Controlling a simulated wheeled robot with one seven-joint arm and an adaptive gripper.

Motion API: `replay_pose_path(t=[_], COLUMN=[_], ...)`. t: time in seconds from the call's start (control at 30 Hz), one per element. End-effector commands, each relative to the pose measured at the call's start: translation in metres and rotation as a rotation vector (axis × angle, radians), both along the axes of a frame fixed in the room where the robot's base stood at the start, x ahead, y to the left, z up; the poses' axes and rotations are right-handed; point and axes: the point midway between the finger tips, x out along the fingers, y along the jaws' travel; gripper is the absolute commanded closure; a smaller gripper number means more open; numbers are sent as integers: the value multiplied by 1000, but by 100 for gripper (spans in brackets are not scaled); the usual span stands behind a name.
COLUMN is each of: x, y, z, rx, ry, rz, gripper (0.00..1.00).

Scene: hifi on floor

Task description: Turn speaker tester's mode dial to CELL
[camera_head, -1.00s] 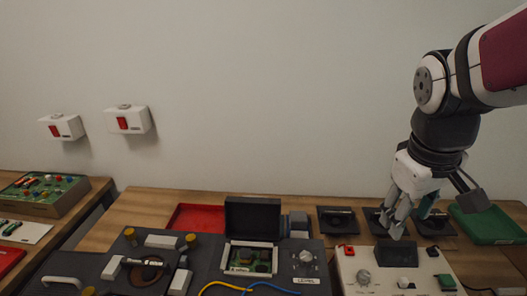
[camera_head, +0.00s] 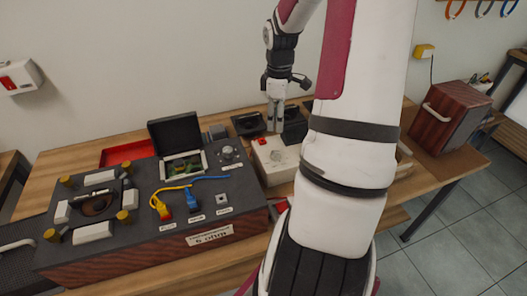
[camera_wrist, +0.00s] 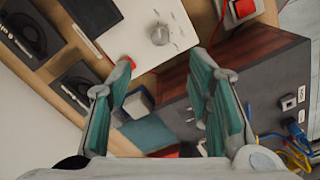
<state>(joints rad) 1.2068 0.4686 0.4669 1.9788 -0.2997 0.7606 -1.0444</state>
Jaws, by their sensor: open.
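A cream box (camera_head: 279,158) with a silver-grey dial (camera_head: 278,155) stands right of a large dark console. In the wrist view the dial (camera_wrist: 160,34) shows on the cream top (camera_wrist: 145,50), with small marks too blurred to read. The dark console (camera_head: 150,230) has its own silver knob (camera_head: 229,152) and a label that seems to read "6 ohm". I cannot tell which unit the task calls the speaker tester. My gripper (camera_head: 276,125) points down by the cream box's back edge. Its fingers (camera_wrist: 163,65) are apart, empty, and clear of the dial.
Yellow and blue cables (camera_head: 175,187) lie on the console, which has an open lidded socket (camera_head: 183,163). Dark trays (camera_head: 248,124) stand behind the cream box. A red tray (camera_head: 128,152) lies at the back left. My arm hides the table right of the box.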

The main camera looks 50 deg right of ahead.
Motion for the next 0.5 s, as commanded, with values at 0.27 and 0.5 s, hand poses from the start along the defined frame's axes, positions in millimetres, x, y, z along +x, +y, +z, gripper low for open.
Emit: replay_pose_path(t=[0.27,0.5], x=[0,0], y=[1,1], z=[-34,-82], rx=[5,5], ry=[3,3], rz=[2,2], gripper=[54,54])
